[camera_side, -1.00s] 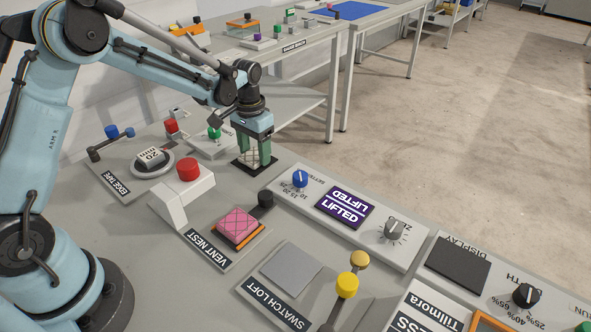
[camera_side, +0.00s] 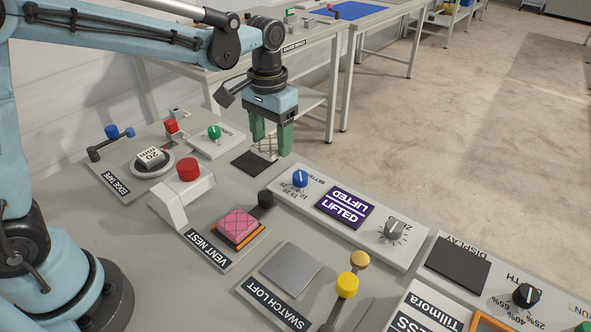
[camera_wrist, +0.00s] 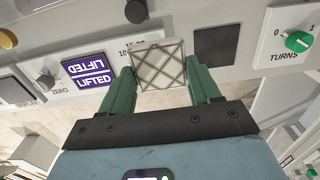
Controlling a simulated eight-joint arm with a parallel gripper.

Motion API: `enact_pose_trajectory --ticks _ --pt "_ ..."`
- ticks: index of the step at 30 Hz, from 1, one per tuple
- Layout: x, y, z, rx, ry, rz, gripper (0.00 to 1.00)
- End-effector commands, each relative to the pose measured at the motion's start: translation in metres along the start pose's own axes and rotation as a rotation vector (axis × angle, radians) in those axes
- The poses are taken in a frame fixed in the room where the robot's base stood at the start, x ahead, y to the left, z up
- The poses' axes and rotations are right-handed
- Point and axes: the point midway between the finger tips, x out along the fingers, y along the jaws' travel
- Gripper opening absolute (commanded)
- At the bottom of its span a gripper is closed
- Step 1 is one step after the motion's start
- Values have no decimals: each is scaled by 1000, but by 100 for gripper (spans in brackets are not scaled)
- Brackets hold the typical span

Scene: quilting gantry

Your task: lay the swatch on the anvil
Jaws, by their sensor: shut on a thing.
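The swatch is a cream quilted square with dark crossing lines (camera_side: 266,147), seen large in the wrist view (camera_wrist: 158,65). My gripper (camera_side: 271,140) is shut on it, with a green finger on either side, and holds it above the bench. In the side view the fingers partly hide it. A plain grey square plate (camera_side: 291,267), which looks like the anvil, lies bare on the panel labelled SWATCH LOFT, in front of and to the right of my gripper. A yellow-knobbed lever (camera_side: 347,285) stands beside it.
A black square pad (camera_side: 248,165) lies empty below my gripper. A pink quilted block (camera_side: 238,225) sits in the orange-edged VENT NEST. A purple display (camera_side: 345,208) reads LIFTED. A red button on a white housing (camera_side: 188,170) stands up to the left.

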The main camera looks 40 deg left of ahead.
Motion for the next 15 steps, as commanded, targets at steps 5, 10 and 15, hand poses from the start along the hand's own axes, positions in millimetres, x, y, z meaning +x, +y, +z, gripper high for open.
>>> enact_pose_trajectory --ticks 5,10,15 --pt "-6 38 18 10 0 0 34" --pt "-11 96 58 16 0 0 34" --pt "-14 147 111 16 0 0 34"
